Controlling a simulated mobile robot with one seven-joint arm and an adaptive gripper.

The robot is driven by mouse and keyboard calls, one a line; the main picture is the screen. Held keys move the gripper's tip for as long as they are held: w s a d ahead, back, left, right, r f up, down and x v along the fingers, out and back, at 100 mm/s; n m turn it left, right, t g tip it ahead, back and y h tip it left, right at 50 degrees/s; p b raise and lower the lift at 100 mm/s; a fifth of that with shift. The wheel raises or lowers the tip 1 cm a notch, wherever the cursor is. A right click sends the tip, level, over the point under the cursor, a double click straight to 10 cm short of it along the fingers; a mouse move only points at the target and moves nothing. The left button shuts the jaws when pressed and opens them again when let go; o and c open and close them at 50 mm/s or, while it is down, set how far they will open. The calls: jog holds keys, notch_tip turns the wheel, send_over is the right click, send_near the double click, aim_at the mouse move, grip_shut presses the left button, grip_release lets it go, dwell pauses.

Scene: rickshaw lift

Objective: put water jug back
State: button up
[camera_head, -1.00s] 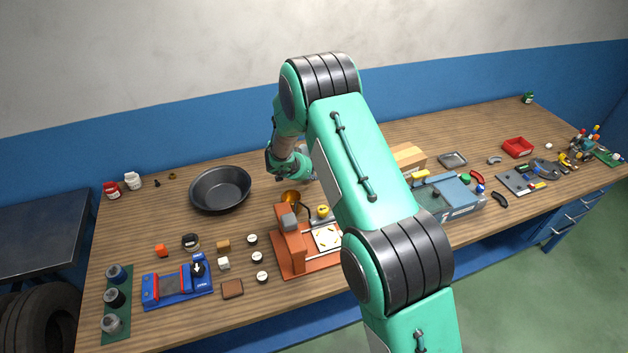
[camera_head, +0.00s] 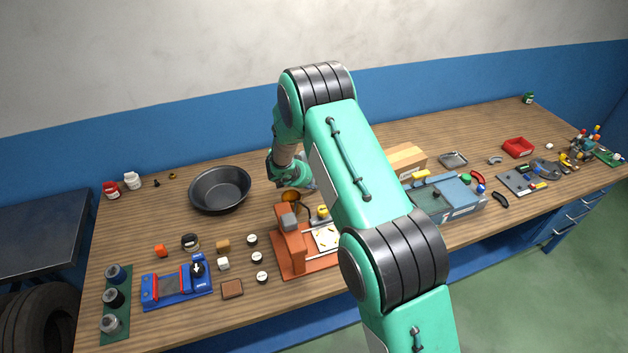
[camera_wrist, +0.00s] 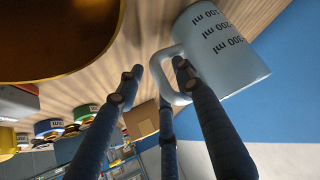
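The water jug (camera_wrist: 222,42) is pale grey-white with black ml markings and shows at the upper right of the wrist view. Its loop handle (camera_wrist: 156,66) points toward my gripper (camera_wrist: 155,74). My dark fingers are spread with a gap between their tips. The handle lies at this gap, with one finger overlapping its right side in the picture and another just left of it. I cannot tell whether any finger touches it. In the head view my arm hides most of the jug and my fingertips.
A golden round vessel (camera_wrist: 60,35) is close by in the wrist view. A dark basin (camera_head: 220,190) stands left of my wrist, and an orange-brown fixture (camera_head: 292,250) stands in front. A blue-grey box (camera_head: 455,198) is right of my arm.

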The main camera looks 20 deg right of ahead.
jog(key=shift+r, duration=0.1)
jog(key=shift+a+r, duration=0.1)
jog(key=shift+r, duration=0.1)
jog(key=p+v, duration=0.1)
jog(key=v, duration=1)
jog(key=shift+s+r+p, duration=0.15)
jog(key=shift+r+p, duration=0.1)
jog(key=shift+p, duration=0.1)
jog(key=shift+a, duration=0.15)
